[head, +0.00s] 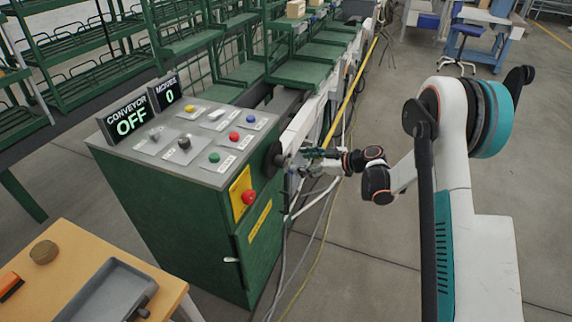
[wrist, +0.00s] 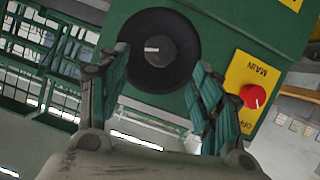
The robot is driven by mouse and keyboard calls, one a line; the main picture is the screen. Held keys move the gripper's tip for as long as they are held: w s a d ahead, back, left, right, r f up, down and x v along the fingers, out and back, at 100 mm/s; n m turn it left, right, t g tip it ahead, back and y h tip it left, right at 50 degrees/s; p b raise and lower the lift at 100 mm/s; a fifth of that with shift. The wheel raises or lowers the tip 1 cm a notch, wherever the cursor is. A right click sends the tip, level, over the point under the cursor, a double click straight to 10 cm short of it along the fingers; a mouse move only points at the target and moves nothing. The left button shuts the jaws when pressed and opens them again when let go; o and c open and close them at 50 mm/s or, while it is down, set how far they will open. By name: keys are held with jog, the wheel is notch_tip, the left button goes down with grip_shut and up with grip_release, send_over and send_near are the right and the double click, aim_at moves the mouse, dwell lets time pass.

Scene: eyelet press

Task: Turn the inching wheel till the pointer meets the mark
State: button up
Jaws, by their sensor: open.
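The inching wheel is a black disc (wrist: 160,68) with a raised round hub on the green cabinet's side, seen face-on in the wrist view. A short pale line (wrist: 152,49), perhaps the pointer, shows on the hub, running left from its middle. I cannot make out a separate mark. In the head view the wheel (head: 275,155) is edge-on at the cabinet's right side. My gripper (wrist: 161,60) is open, its fingers on either side of the hub in the picture. In the head view my gripper (head: 308,154) is just right of the wheel; contact cannot be told.
The green cabinet (head: 185,225) carries buttons and a display (head: 129,119) reading CONVEYOR OFF and another (head: 166,94) reading MOVES 0. A red MAIN knob (head: 249,197) on a yellow plate sits near the wheel. Cables hang below; a wooden table (head: 60,240) stands front left.

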aim_at(285, 162)
jog(key=b+x, duration=0.2)
jog(key=x, duration=0.6)
grip_shut()
jog(key=shift+a+f, duration=0.1)
